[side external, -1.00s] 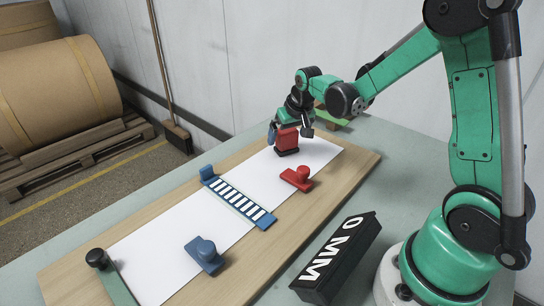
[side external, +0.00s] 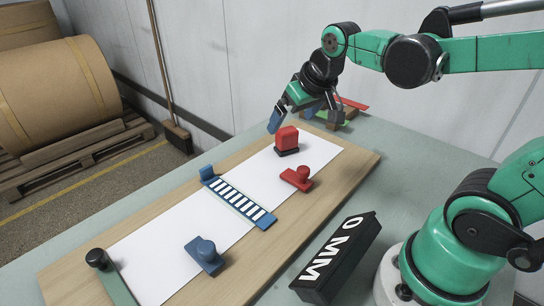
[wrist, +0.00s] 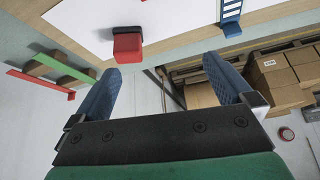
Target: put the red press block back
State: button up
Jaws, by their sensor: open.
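The red press block (side external: 287,136), with a dark base, stands upright on the white paper sheet (side external: 180,225) near its far end. It also shows in the wrist view (wrist: 128,45), ahead and left of centre between the fingers' directions. My gripper (side external: 304,116) is open and empty, with blue fingers, raised above and behind the block and apart from it. Its two fingers are spread wide in the wrist view (wrist: 162,68).
A blue striped gauge (side external: 238,200) crosses the paper. A black "0 MM" block (side external: 335,258) lies at the front. A red-and-green rack (side external: 350,103) stands behind the board.

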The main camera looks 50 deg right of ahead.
jog(key=s+a+f+n+t+y, duration=0.1)
jog(key=s+a+n, duration=0.1)
jog(key=s+a, duration=0.2)
jog(key=shift+a+f+t, duration=0.3)
jog(key=shift+a, duration=0.3)
jog(key=shift+s, duration=0.1)
dwell(0.6)
